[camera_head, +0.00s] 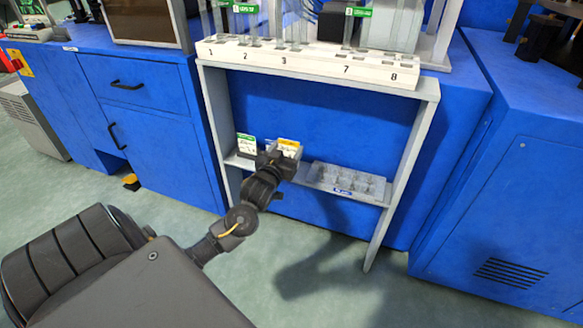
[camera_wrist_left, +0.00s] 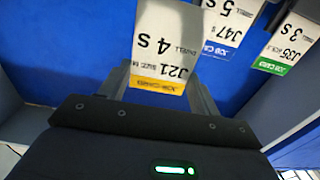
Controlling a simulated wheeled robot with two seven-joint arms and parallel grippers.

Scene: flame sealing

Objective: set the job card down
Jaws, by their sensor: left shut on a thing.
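The job card with a yellow strip (camera_wrist_left: 160,45) reads J21 and 4 S in the left wrist view, where it appears upside down. In the head view its yellow top (camera_head: 289,143) shows just above my left gripper (camera_head: 285,155). My left gripper is shut on this card, at the lower shelf of the grey stand. In the left wrist view its two fingers (camera_wrist_left: 160,90) lie on either side of the card's yellow end. I cannot tell whether the card touches the shelf. My right gripper is not in view.
A green-strip card (camera_head: 247,143) stands left on the shelf (camera_head: 232,160); it reads J35 in the left wrist view (camera_wrist_left: 288,42). A blue-strip card, J47 (camera_wrist_left: 228,22), is between them. A clear tray (camera_head: 318,183) stands right. Above is a numbered white rack (camera_head: 310,62).

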